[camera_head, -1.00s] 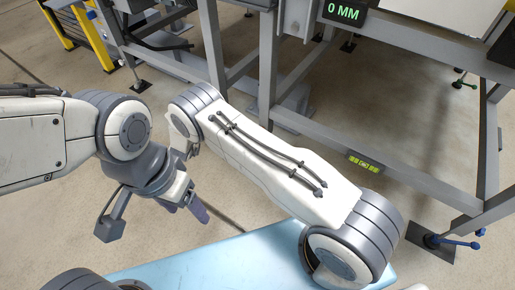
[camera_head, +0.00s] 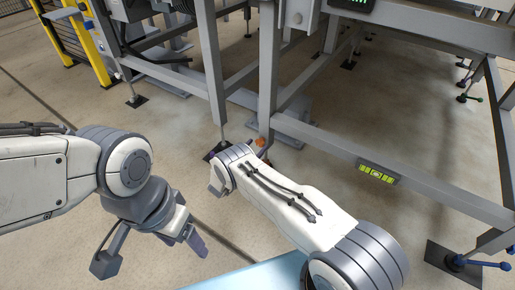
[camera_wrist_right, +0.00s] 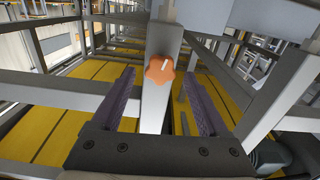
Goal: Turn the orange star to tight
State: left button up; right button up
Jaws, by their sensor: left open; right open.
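The orange star (camera_wrist_right: 159,70) is a knob on the front of a grey upright post in the right wrist view, with a pale mark on its upper right. A small orange spot (camera_head: 260,142), which looks like the same knob, shows just past my right arm in the head view. My right gripper (camera_wrist_right: 159,79) is open, its two purple fingers on either side of the post, with the star between them in the picture. Contact cannot be told. My left gripper (camera_head: 191,239) is open and empty over the floor at left.
A grey steel frame (camera_head: 269,75) with uprights and slanting beams fills the back and right. A yellow barrier (camera_head: 98,45) stands at the back left. The floor at left is clear.

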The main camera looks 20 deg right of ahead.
jog(key=shift+x, duration=0.85)
grip_shut()
